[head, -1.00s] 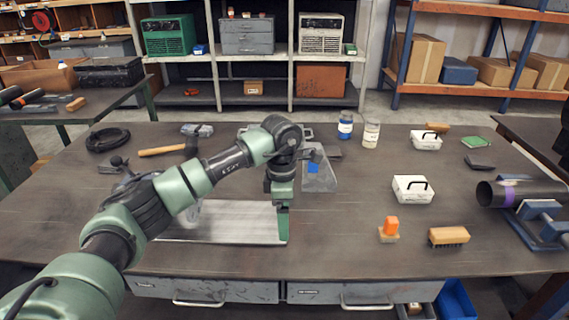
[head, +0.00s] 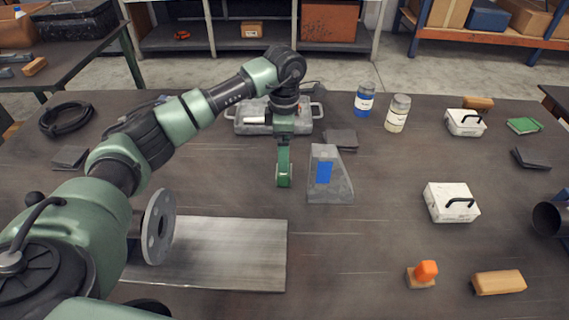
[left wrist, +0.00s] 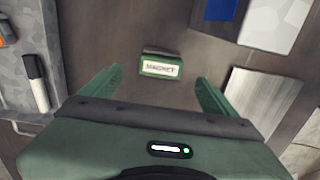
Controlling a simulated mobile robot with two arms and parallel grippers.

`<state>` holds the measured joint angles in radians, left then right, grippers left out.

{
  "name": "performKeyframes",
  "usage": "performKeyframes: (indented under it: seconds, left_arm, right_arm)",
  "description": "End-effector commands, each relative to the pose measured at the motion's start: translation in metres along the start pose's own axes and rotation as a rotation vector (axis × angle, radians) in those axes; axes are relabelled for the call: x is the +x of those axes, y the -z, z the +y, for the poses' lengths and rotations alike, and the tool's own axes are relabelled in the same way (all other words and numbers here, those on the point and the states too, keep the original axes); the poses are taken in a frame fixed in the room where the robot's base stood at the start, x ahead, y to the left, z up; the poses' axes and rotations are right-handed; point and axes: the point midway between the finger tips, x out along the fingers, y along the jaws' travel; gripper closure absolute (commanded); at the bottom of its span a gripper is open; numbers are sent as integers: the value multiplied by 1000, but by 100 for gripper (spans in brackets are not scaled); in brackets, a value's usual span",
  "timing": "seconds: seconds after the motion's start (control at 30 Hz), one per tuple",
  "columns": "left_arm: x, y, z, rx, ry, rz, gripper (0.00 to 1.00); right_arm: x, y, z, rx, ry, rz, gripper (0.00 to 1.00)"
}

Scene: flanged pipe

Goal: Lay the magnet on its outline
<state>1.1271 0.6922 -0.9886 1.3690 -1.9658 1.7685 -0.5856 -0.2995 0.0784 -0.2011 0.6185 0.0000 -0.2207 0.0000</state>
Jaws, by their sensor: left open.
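The magnet (left wrist: 160,67) is a small green block with a white label reading MAGNET and a grey top. In the left wrist view it shows between the fingertips of my left gripper (left wrist: 160,76), which is open; no finger touches it there. In the head view my left gripper (head: 284,180) points down beyond the far edge of the steel plate, just left of the grey wedge. There I cannot separate the magnet from the green fingers. I cannot make out an outline in either view. My right gripper is out of view.
The grey wedge with a blue patch (head: 330,185) stands close to the right of my gripper. A grey tray (head: 244,126) lies behind it. The steel plate (head: 230,255) and a round flange (head: 158,227) are in front. White boxes (head: 452,203) stand right.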

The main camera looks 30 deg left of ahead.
Motion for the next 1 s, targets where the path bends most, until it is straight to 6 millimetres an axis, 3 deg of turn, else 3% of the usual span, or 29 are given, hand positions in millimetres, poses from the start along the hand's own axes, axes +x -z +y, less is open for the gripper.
performKeyframes:
  seconds: [0.17, 0.5, 0.77, 1.0]
  left_arm:
    - [20, 0, 0, 1, 3, 1, 11]
    - [64, 1, 2, 0, 1, 1, 11]
    - [69, 1, 3, 1, -1, 0, 11]
    - [69, 1, 3, 0, -1, 0, 75]
  right_arm:
    - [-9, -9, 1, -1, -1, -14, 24]
    - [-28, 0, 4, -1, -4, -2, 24]
    - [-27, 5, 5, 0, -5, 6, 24]
    - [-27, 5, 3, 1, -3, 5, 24]
